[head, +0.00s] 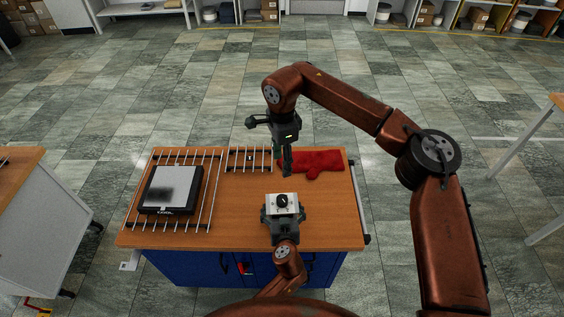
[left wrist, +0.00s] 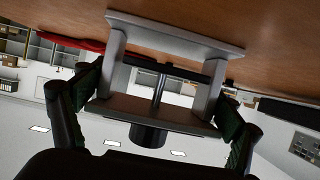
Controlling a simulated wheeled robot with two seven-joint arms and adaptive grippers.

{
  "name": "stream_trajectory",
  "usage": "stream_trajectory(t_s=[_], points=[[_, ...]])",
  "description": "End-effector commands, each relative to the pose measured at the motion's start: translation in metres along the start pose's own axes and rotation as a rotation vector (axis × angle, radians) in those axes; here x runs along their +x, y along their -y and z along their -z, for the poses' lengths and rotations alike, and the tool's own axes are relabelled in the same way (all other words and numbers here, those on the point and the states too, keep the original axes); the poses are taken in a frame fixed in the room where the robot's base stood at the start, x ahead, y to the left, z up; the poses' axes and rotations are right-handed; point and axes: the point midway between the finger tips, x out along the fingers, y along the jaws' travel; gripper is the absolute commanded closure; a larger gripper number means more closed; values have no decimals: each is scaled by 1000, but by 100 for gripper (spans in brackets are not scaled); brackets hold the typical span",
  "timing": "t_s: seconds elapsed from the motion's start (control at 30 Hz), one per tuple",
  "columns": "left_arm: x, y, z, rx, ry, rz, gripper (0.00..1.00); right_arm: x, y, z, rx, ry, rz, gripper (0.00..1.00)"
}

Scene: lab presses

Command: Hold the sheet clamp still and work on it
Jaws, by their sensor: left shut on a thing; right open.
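The sheet clamp (head: 284,203) is a pale grey block with a black knob on top, near the front middle of the wooden bench. In the left wrist view the clamp (left wrist: 160,106) shows two plates, two posts, a black crossbar and a screw with a black knob. My left gripper (head: 283,214) is shut on the clamp, one finger at each side. Its fingers (left wrist: 160,118) also show in the left wrist view. I cannot tell whether the clamp's base touches the bench. My right gripper (head: 287,168) is open and empty, pointing down behind the clamp, apart from it.
A red mitt (head: 318,162) lies on the wooden bench (head: 240,215) close behind and right of the right gripper. A black and white flat device (head: 172,188) sits on a wire rack (head: 213,190) at left. A smaller rack (head: 249,158) is at the back. The bench's right front is clear.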

Motion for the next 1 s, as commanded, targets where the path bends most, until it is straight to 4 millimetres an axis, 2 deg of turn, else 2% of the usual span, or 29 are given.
stream_trajectory(t_s=[0.17,0.2,0.37,0.77,0.87,1.0], points=[[0,0,0,0,0,0,54,0,0,0,0,0,0,53],[0,0,0,0,0,0,12,0,0,0,0,0,0,53],[0,0,0,0,0,0,1,0,0,0,0,0,0,53],[-5,0,0,-1,0,-1,0,1,0,0,0,0,0,53],[-17,-1,-1,-3,2,-3,0,1,0,0,0,0,0,53],[-44,0,-2,-4,3,-1,0,1,0,0,0,0,0,53]])
